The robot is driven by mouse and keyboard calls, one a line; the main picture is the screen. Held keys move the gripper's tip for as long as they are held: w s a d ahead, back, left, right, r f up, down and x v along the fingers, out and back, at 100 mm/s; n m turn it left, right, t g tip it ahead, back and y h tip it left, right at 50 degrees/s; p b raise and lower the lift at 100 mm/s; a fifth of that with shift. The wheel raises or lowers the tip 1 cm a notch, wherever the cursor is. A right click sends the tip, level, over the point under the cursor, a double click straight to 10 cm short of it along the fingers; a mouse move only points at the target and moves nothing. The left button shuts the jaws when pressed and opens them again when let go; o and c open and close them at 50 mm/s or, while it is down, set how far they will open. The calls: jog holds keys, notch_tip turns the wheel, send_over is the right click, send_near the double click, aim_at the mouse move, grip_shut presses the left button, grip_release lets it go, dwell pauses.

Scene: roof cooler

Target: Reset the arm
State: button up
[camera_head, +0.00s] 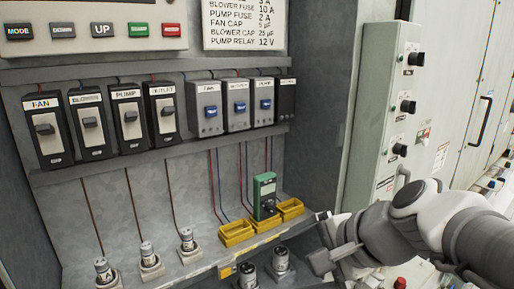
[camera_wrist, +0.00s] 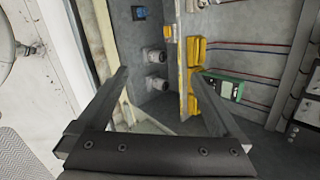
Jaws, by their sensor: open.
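My arm reaches in from the right in the head view, with my gripper (camera_head: 328,248) at the lower right edge of the open cabinet. In the wrist view my gripper (camera_wrist: 165,95) has its two fingers spread wide apart, with nothing between them. It is in front of the cabinet, and I see no contact clearly.
The cabinet holds black switches (camera_head: 84,122), grey breakers (camera_head: 237,105), fuses on the shelf (camera_head: 187,242), yellow bins (camera_head: 236,233) and a green meter (camera_head: 265,194). Capacitors (camera_head: 281,261) stand below. A grey control panel (camera_head: 388,110) with black knobs is at right.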

jog(key=s+d+f+n+h, duration=0.2)
jog(key=s+d+n+h, duration=0.3)
jog(key=n, duration=0.8)
jog(key=s+d, duration=0.2)
jog(key=s, duration=0.1)
jog(key=shift+f+g+h, duration=0.15)
jog(key=shift+g+h, duration=0.15)
jog(key=shift+h, duration=0.1)
jog(key=shift+w, duration=0.1)
